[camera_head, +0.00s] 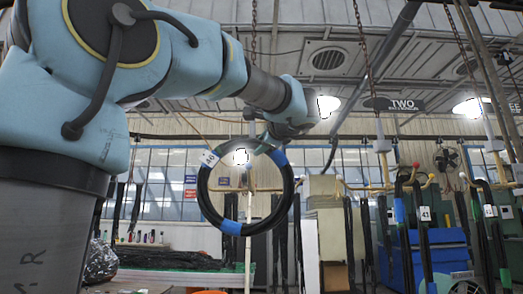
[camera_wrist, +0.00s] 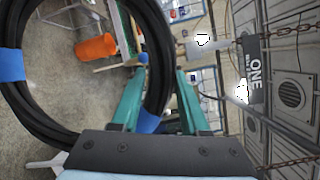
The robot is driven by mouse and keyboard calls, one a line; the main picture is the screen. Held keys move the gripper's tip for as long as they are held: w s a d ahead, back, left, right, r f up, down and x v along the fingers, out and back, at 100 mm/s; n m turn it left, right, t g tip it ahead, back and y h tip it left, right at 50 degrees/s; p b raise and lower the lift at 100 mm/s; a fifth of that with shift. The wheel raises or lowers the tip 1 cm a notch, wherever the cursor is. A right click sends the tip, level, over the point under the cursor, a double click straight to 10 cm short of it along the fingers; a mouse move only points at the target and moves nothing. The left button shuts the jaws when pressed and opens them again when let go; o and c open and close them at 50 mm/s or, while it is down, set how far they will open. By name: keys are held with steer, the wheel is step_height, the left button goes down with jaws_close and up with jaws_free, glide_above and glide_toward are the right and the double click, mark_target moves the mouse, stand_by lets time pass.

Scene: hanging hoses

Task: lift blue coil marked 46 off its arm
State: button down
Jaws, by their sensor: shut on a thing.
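The coil (camera_head: 204,205) is a black ring with blue tape bands at its bottom and upper right. Its white tag (camera_head: 210,158) at the upper left is too small to read surely. My gripper (camera_head: 268,147) is shut on the coil's upper right, beside a blue band. In the wrist view, the coil (camera_wrist: 14,108) fills the left, and a blue band (camera_wrist: 149,122) shows between my teal fingers (camera_wrist: 160,78). A stand's arm with a blue tip (camera_head: 249,167) shows within the ring. I cannot tell whether it passes through the coil or stands behind it.
Other hoses hang on stands at right, one tagged 41 (camera_head: 425,214). A TWO sign (camera_head: 402,105) and chains hang overhead.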

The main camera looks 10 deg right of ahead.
steer(key=shift+s+a+r+b, duration=0.1)
steer(key=shift+s+a+b, duration=0.15)
steer(key=shift+s, duration=0.65)
steer(key=shift+s+a+f+b, duration=0.1)
steer(key=shift+s+b, duration=0.25)
steer(key=shift+s, duration=0.5)
steer(key=shift+s+a+r+b, duration=0.1)
steer(key=shift+s+a+b, duration=0.15)
steer(key=shift+s, duration=0.65)
